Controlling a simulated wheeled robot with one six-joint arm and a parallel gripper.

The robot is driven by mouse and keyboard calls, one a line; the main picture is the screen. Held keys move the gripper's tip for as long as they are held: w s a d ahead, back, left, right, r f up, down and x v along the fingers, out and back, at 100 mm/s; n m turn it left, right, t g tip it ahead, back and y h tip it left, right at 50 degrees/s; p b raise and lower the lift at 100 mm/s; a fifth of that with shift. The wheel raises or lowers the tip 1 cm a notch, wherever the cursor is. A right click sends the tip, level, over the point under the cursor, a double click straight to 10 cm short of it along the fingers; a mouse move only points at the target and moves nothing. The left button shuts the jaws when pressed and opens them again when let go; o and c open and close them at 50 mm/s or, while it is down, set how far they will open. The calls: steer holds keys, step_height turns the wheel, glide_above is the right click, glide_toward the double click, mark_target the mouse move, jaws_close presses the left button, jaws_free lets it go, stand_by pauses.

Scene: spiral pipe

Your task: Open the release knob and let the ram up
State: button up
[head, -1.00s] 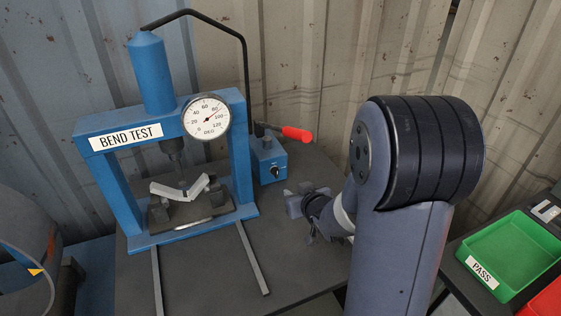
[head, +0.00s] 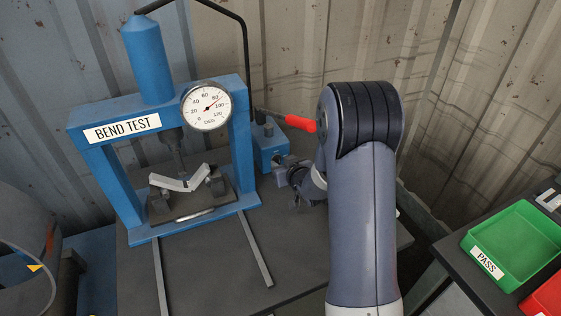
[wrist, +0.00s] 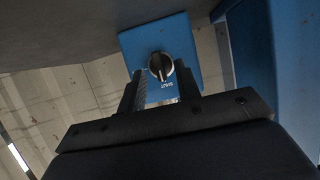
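The release knob (wrist: 160,66) is a dark round knob with a pale pointer on the face of the blue pump box (wrist: 188,42). Its pointer is turned toward a small upside-down label that seems to read SHUT. My gripper (wrist: 161,79) is open, its two fingers on either side of the knob's line with visible gaps. In the head view my gripper (head: 279,168) is in front of the pump box (head: 268,140) and hides the knob.
The press frame (head: 240,150) stands left of my gripper, with a gauge (head: 206,106) needle between 80 and 100. A red-handled lever (head: 299,122) sticks out just above my wrist. A green PASS tray (head: 515,240) is at the right.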

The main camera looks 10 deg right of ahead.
steer(key=shift+x, duration=0.8)
steer(key=shift+s, duration=0.1)
steer(key=c, duration=0.6)
steer(key=shift+c, duration=0.2)
